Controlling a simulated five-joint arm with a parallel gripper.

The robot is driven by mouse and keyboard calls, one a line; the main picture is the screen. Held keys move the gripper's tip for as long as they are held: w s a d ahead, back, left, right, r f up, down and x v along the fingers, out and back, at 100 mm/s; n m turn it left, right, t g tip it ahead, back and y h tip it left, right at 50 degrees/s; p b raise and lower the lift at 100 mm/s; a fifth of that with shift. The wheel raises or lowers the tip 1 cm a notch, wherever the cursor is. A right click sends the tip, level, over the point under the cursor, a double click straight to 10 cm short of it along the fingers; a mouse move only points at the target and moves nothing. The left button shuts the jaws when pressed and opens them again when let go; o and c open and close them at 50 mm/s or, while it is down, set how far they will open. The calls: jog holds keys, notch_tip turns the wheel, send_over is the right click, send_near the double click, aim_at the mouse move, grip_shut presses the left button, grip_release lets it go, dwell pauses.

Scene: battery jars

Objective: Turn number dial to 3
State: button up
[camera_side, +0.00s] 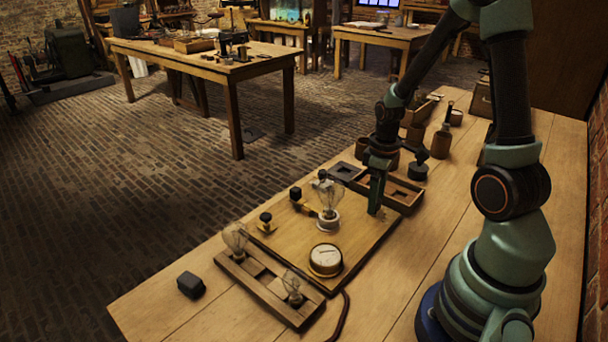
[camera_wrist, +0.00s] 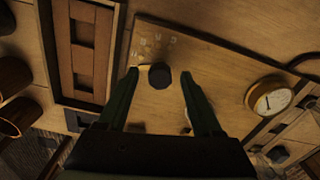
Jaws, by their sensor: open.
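The number dial is a small dark faceted knob (camera_wrist: 160,76) on the wooden board (camera_wrist: 225,68) in the wrist view. Pale marks sit on the board beside it, too blurred to read, and I cannot tell which one the knob points to. My gripper (camera_wrist: 160,73) is open, with one fingertip on each side of the knob and a visible gap to each. In the side view my gripper (camera_side: 376,208) points down over the far right part of the board (camera_side: 285,238), and I cannot make out the knob there.
A round white-faced gauge (camera_side: 326,259) and a glass bulb on a white base (camera_side: 328,218) stand on the board. A wooden holder (camera_side: 262,290) with bulbs lies at its near left side, and a slotted wooden tray (camera_side: 405,193) behind it. A black block (camera_side: 190,285) sits at the left.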

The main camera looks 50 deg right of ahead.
grip_shut()
jog(key=m, duration=0.4)
jog(key=shift+m, duration=0.3)
jog(key=m, duration=0.4)
jog(key=shift+r+m, duration=0.1)
jog(key=shift+m, duration=0.2)
jog(key=m, duration=0.4)
jog(key=shift+m, duration=2.2)
